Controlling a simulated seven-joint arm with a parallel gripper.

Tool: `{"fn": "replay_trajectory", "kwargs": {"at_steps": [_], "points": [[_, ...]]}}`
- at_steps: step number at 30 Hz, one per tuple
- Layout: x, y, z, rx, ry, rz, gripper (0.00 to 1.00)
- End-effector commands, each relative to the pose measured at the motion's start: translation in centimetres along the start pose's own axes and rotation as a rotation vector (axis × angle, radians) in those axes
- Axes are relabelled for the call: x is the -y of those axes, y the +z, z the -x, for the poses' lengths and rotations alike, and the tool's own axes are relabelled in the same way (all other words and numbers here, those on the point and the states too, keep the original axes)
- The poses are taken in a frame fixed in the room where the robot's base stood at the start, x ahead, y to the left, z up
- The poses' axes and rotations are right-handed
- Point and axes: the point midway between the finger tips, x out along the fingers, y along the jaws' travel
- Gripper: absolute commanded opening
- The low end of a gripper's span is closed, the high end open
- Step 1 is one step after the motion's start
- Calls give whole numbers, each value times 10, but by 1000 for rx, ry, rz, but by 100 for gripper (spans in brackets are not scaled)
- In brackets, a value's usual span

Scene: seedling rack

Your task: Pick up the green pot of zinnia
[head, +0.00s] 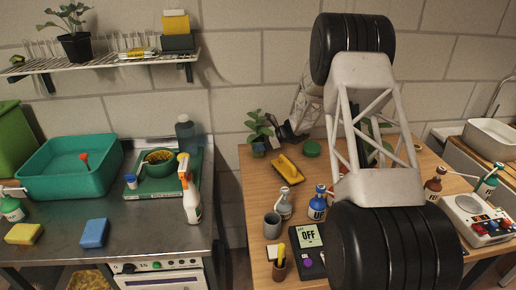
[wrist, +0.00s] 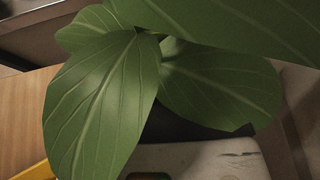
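A leafy plant (head: 260,125) stands in a small dark, bluish-looking pot (head: 258,149) at the table's back left edge. My gripper (head: 281,134) is close to its right side; touching or apart I cannot tell. In the wrist view broad green leaves (wrist: 105,95) fill most of the picture, with a dark shape (wrist: 185,126) under them that may be the pot. My fingers are not clear there. Green foliage (head: 376,128) of another plant shows behind my arm, its pot mostly hidden. I cannot tell which plant is the zinnia; I read no label.
A yellow tool (head: 289,169) and a green round thing (head: 311,148) lie near the plant on the wooden table (head: 258,190). Several bottles, a grey mug (head: 272,225) and a meter reading OFF (head: 307,236) stand nearer. Another dark pot (head: 76,46) sits on the wall shelf (head: 100,62).

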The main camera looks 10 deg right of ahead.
Motion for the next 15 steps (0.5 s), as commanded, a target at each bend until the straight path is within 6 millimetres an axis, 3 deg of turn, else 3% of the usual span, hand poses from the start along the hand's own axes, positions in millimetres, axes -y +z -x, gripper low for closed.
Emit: {"fn": "replay_trajectory", "kwargs": {"at_steps": [1,3,15], "points": [[0,0,0,0,0,0,48],[0,0,0,0,0,0,38],[1,6,3,0,-1,1,38]]}}
